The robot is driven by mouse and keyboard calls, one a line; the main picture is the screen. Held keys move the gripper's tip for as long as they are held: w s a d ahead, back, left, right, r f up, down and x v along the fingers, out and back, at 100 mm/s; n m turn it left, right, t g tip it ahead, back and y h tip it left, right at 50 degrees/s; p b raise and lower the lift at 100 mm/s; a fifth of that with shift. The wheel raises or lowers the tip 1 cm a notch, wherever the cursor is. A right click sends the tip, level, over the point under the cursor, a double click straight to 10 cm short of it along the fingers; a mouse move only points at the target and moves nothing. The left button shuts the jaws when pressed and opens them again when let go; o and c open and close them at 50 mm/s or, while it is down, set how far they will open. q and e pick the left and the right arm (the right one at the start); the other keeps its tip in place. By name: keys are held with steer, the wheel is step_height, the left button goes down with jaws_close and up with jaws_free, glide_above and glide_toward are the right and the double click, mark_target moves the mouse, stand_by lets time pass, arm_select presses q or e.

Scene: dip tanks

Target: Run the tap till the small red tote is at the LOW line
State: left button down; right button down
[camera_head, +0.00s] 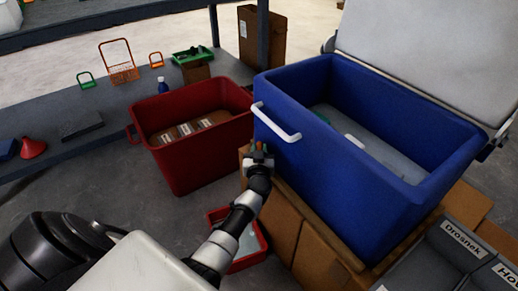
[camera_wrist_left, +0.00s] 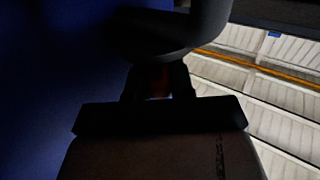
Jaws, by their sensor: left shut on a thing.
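The small red tote (camera_head: 264,241) stands on the floor below my left arm, which covers part of it. A pale surface like liquid shows inside it; its LOW line cannot be made out. The large blue tank (camera_head: 335,171) stands to its right on brown boxes, with liquid and some items inside. My left gripper (camera_head: 258,157) is at the tank's near-left lower wall, shut on the tap, which is mostly hidden. My right gripper is not in view.
A larger red tote (camera_head: 190,163) holding brown packages stands behind the small one. A grey shelf (camera_head: 110,125) at the left carries baskets, a bottle and a red funnel (camera_head: 33,148). Grey labelled bins (camera_head: 455,250) are at the lower right.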

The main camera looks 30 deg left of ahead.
arm_select(q)
steer(key=shift+w+d+r+n+g+y+p, duration=0.15)
steer(key=shift+r+n+g+y+p, duration=0.2)
steer(key=shift+n+y+p, duration=0.2)
steer(key=shift+f+n+g+y, duration=0.15)
steer(key=shift+n+g+y, duration=0.2)
steer(key=shift+g+y, duration=0.15)
steer(key=shift+f+n+g+y, duration=0.2)
steer(key=shift+n+g+y, duration=0.55)
steer(key=shift+y, duration=0.1)
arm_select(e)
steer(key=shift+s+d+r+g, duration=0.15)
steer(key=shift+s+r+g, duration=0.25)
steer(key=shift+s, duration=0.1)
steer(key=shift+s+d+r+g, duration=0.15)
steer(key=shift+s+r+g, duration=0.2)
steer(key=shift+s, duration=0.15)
arm_select(q)
steer(key=c, duration=1)
jaws_free()
steer(key=shift+o, duration=0.2)
steer(key=shift+p, duration=0.3)
